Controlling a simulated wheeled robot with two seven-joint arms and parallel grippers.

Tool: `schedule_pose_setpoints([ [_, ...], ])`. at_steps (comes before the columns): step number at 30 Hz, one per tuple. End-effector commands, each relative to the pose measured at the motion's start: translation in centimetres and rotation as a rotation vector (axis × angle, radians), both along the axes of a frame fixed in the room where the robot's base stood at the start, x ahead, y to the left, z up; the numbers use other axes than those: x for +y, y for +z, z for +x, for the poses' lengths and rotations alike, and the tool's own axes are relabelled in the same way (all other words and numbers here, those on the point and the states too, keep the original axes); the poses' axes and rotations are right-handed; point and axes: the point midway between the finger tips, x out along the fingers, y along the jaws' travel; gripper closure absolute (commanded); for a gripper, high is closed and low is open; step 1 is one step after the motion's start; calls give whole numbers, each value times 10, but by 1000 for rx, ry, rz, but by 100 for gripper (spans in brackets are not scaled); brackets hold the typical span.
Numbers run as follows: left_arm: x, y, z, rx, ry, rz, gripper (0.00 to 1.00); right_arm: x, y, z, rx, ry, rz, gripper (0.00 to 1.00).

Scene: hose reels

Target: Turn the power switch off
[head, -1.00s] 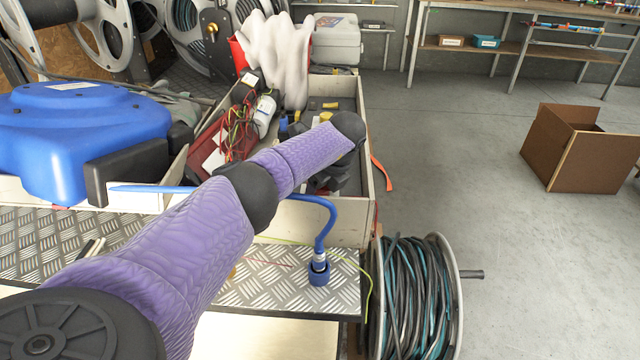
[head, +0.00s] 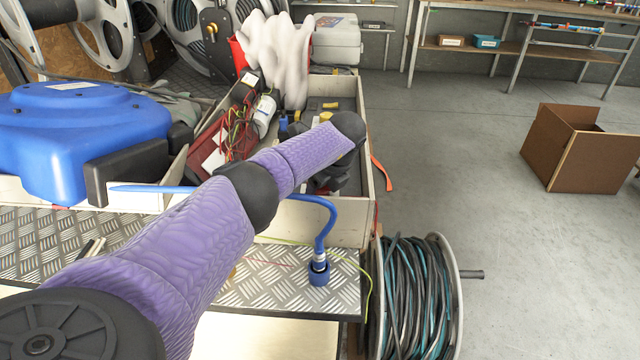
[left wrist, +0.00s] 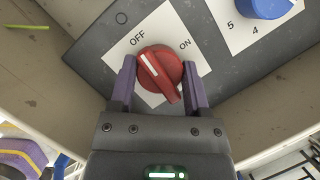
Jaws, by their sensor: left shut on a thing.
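The power switch is a red rotary knob (left wrist: 160,71) on a white label plate marked OFF and ON, fixed to a dark grey panel (left wrist: 95,45), seen in the left wrist view. The knob's white line lies at its upper left and points roughly toward OFF. My left gripper (left wrist: 159,68) is shut on the red knob, with one purple finger on each side. In the head view my left gripper (head: 332,181) is mostly hidden behind my purple forearm, over the open box, and the knob is hidden there. My right gripper is not in view.
A blue numbered knob (left wrist: 264,6) sits right of the switch. In the head view, a blue hose reel (head: 85,125) stands left, a pale glove (head: 275,50) behind, and a cable drum (head: 415,295) at lower right. A cardboard box (head: 570,150) stands on the otherwise clear floor.

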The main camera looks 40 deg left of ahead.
Motion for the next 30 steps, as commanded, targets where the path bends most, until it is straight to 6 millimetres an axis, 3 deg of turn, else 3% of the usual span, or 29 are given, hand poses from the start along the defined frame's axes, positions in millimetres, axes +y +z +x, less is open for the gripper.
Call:
schedule_pose_setpoints([
  [23, -3, -4, -1, 9, -2, -7, 98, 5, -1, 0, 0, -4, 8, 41],
  [24, -3, -4, -1, 9, -2, -6, 35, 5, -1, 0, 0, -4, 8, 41],
  [28, -2, -3, -1, 6, -2, -5, 8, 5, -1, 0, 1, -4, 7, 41],
  [30, -1, -2, -1, 5, -1, -4, 5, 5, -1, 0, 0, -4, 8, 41],
])
